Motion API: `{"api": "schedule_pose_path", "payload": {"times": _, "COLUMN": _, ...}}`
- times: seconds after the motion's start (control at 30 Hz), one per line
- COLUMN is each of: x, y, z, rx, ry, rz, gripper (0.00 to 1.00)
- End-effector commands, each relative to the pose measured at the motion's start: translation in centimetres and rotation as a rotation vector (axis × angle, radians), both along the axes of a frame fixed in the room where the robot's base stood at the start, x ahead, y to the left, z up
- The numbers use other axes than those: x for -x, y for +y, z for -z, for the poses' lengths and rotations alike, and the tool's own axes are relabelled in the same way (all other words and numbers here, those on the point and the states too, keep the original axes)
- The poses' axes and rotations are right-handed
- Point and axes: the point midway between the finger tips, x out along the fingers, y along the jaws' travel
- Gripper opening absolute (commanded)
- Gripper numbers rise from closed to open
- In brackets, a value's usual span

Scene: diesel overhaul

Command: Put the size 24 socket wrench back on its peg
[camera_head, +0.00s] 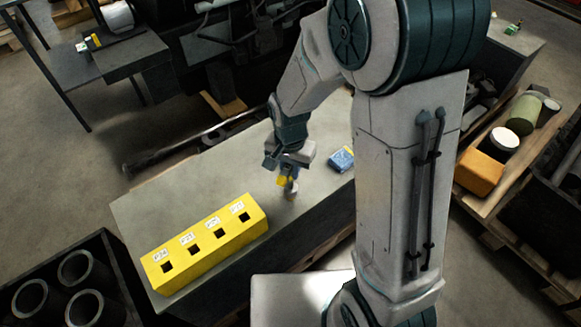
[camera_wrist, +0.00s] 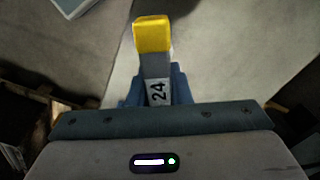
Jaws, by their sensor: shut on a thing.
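The size 24 socket wrench is in my gripper (camera_head: 288,163). In the wrist view the wrench (camera_wrist: 157,70) has a grey body marked 24 and a yellow end, and sits between the blue fingers (camera_wrist: 157,97). In the head view only its yellow part (camera_head: 285,181) and lower end show, small, just above or at the grey bench top. A yellow block (camera_head: 207,262) at the front left of the bench has several square dark openings in a row, each with a white label; the leftmost label seems to read 24. My gripper is right of and behind this block, apart from it.
The grey bench top (camera_head: 165,210) is clear around the block. A blue box (camera_head: 341,159) lies right of my gripper. A dark crate with pipe-like cylinders (camera_head: 86,308) stands at the lower left. A pallet with an orange box (camera_head: 478,172) is at the right.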

Motion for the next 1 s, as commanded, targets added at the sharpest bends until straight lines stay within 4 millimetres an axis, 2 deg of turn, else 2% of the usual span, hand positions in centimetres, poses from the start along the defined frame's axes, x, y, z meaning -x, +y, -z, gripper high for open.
{"api": "schedule_pose_path", "payload": {"times": 0.27, "x": 0.0, "y": 0.0, "z": 0.1, "rx": 0.000, "ry": -0.001, "rz": 0.000, "gripper": 0.00}}
{"api": "schedule_pose_path", "payload": {"times": 0.9, "x": 0.0, "y": 0.0, "z": 2.5, "rx": 0.000, "ry": 0.000, "rz": 0.000, "gripper": 0.00}}
{"api": "schedule_pose_path", "payload": {"times": 0.93, "x": 0.0, "y": 0.0, "z": 2.4, "rx": 0.000, "ry": -0.001, "rz": 0.000, "gripper": 0.21}}
{"api": "schedule_pose_path", "payload": {"times": 1.0, "x": 0.0, "y": 0.0, "z": 2.3, "rx": 0.000, "ry": 0.000, "rz": 0.000, "gripper": 0.40}}
